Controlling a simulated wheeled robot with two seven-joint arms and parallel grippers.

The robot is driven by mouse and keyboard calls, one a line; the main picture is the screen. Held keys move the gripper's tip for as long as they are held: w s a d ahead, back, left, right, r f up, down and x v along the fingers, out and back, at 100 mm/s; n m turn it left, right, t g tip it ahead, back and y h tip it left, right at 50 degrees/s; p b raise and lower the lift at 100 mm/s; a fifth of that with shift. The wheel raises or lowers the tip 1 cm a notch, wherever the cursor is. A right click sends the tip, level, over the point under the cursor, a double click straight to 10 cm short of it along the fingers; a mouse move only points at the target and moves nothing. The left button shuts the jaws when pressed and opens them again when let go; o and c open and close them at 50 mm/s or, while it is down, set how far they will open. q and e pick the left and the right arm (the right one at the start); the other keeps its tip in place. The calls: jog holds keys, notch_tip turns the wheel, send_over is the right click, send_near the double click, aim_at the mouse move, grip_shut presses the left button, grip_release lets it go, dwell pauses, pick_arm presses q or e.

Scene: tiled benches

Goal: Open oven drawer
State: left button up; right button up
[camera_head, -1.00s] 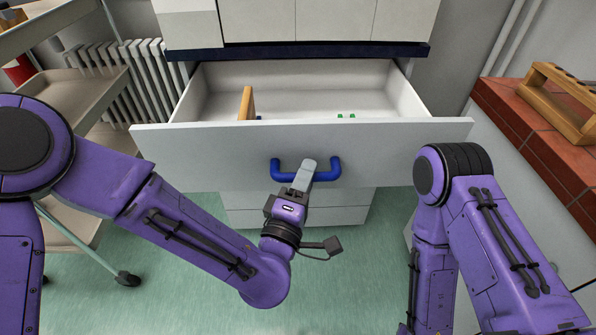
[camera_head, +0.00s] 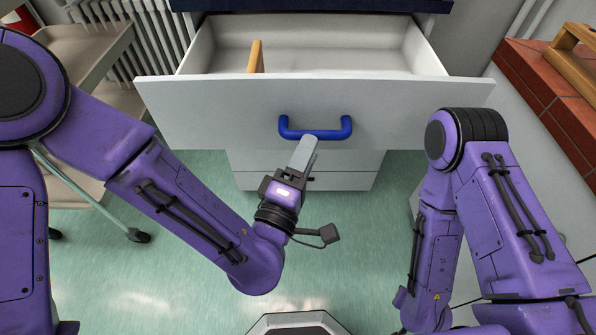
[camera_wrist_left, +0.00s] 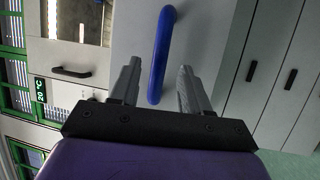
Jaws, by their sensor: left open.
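The pale grey drawer (camera_head: 210,115) is pulled well out from its cabinet, with its inside showing. Its blue bar handle (camera_head: 316,134) is on the front panel and also shows in the left wrist view (camera_wrist_left: 161,50). My left gripper (camera_head: 307,145) is open, its tips just below the handle in the head view. In the left wrist view the handle lies between the two grey fingers (camera_wrist_left: 157,80), which are apart; I cannot tell whether they touch it. My right arm is at the right; its gripper is out of sight.
A wooden piece (camera_head: 255,57) stands in the drawer. More closed drawers (camera_head: 310,172) are below. A beige trolley (camera_head: 95,105) stands at the left. A brick-topped bench (camera_head: 545,85) with a wooden rack (camera_head: 575,60) is at the right. Green floor (camera_head: 370,240) is clear in front.

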pick_arm(q)
jog(key=p+v, duration=0.3)
jog(key=v, duration=0.2)
jog(key=shift+s+a+f+p, duration=0.1)
jog(key=shift+s+a+p, duration=0.05)
jog(key=shift+s+p, duration=0.2)
